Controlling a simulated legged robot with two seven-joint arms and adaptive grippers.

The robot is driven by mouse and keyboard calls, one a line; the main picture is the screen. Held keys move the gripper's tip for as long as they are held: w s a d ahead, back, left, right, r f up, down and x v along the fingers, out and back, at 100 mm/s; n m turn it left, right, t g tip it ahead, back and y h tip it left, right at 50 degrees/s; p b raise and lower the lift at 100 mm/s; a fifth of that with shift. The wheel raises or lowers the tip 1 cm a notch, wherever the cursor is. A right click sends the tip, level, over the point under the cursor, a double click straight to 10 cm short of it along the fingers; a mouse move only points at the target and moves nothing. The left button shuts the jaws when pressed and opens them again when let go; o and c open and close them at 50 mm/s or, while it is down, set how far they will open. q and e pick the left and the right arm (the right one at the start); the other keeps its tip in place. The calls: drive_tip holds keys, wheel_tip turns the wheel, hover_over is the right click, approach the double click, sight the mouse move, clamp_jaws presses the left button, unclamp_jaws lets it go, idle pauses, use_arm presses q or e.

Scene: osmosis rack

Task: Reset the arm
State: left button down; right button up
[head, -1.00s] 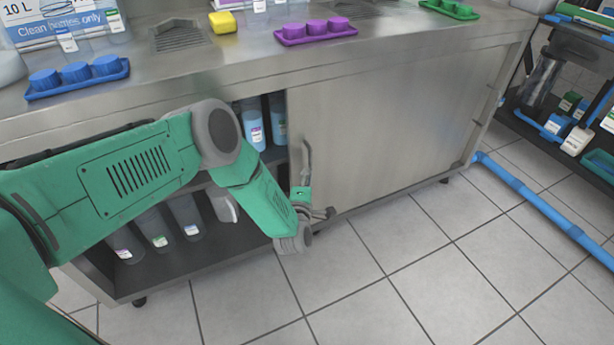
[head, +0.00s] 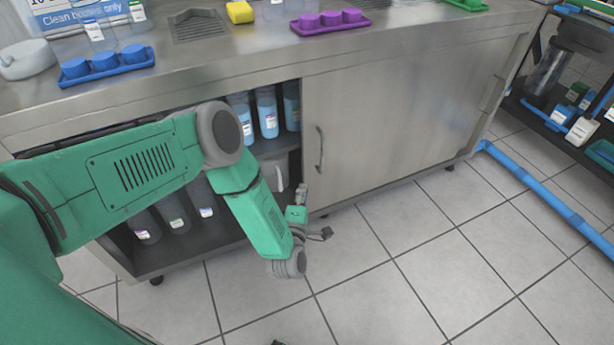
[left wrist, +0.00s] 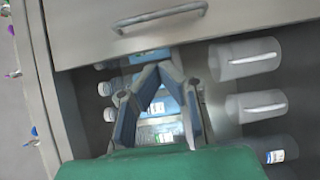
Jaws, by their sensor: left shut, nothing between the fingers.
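My green left arm comes in from the left in the head view. Its left gripper (head: 300,197) is low in front of the steel cabinet, below and left of the door handle (head: 320,150), and apart from it. In the left wrist view the two fingers of the left gripper (left wrist: 160,72) come together at the tips with nothing held. They point toward the open shelf space, and the door handle (left wrist: 160,17) shows above them. My right gripper does not show.
The cabinet door (head: 400,120) covers the right side; the left side is open, with blue-filled bottles (head: 267,115) and clear containers (head: 143,228) inside. Blue (head: 105,62) and purple (head: 330,20) racks stand on the counter. A blue pipe (head: 540,190) runs along the floor at right. Tiled floor in front is clear.

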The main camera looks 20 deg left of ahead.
use_arm(q)
drive_tip(key=s+d+r+m+g+h+p, duration=0.1)
drive_tip(key=s+d+m+g+h+p, duration=0.25)
drive_tip(key=s+m, duration=0.25)
drive_tip(key=s+d+r+m+g+h+p, duration=0.1)
drive_tip(key=s+d+m+g+h+p, duration=0.15)
drive_tip(key=s+m+g, duration=0.35)
drive_tip(key=s+a+r+m+g+p, duration=0.2)
drive_tip(key=s+a+r+m+g, duration=0.1)
drive_tip(key=s, duration=0.8)
drive_tip(key=s+a+r+m+g+y+p, duration=0.1)
drive_tip(key=s+a+r+m+g, duration=0.3)
drive_tip(key=s, duration=0.7)
drive_tip(key=a+r+m+p, duration=0.1)
drive_tip(key=a+m, duration=0.1)
drive_tip(key=shift+s+r+m, duration=0.25)
drive_tip(key=shift+r+m, duration=0.05)
drive_tip(key=shift+r, duration=0.1)
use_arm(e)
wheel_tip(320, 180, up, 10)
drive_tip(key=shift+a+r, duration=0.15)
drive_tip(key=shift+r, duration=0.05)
use_arm(q)
drive_tip(key=shift+a, duration=0.1)
drive_tip(key=shift+w, duration=0.1)
